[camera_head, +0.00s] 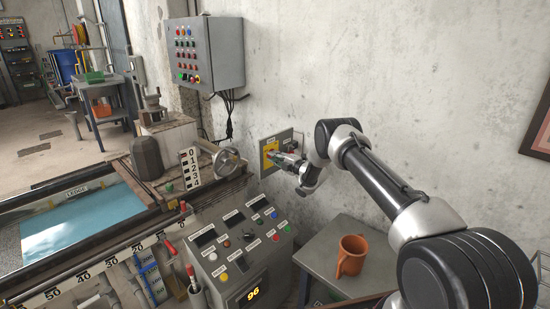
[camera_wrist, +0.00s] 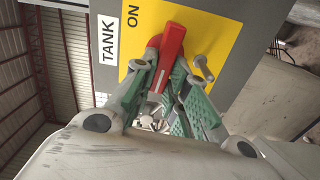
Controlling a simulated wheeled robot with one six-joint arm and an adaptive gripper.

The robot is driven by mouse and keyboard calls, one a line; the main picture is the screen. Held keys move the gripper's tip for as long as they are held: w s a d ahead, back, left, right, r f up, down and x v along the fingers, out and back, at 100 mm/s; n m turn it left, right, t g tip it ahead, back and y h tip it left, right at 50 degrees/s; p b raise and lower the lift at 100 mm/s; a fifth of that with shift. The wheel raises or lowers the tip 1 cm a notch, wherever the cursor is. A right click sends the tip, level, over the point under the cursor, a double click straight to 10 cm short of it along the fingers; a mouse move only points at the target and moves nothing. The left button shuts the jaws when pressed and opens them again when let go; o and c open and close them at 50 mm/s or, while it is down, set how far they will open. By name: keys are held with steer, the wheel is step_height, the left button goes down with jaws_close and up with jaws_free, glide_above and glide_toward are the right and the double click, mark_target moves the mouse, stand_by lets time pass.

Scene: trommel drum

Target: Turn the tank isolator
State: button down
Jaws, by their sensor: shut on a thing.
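The tank isolator is a grey wall box (camera_head: 278,143) with a yellow plate (camera_wrist: 208,30) and a red handle (camera_wrist: 168,58). In the wrist view, a white TANK label (camera_wrist: 108,40) and the word ON lie to the left of the handle. The red handle slants from upper right to lower left there. My gripper (camera_wrist: 167,77) has its green-padded fingers shut on the handle, one on each side. In the head view, my gripper (camera_head: 280,157) reaches the plate from the right, and the arm hides part of the box.
A grey control cabinet (camera_head: 209,53) hangs on the wall at upper left. An orange mug (camera_head: 351,256) stands on a small grey table (camera_head: 325,253) under my arm.

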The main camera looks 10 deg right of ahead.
steer(key=shift+f+n, duration=0.2)
steer(key=shift+n, duration=0.4)
steer(key=c, duration=1.4)
jaws_free()
steer(key=shift+r, duration=0.1)
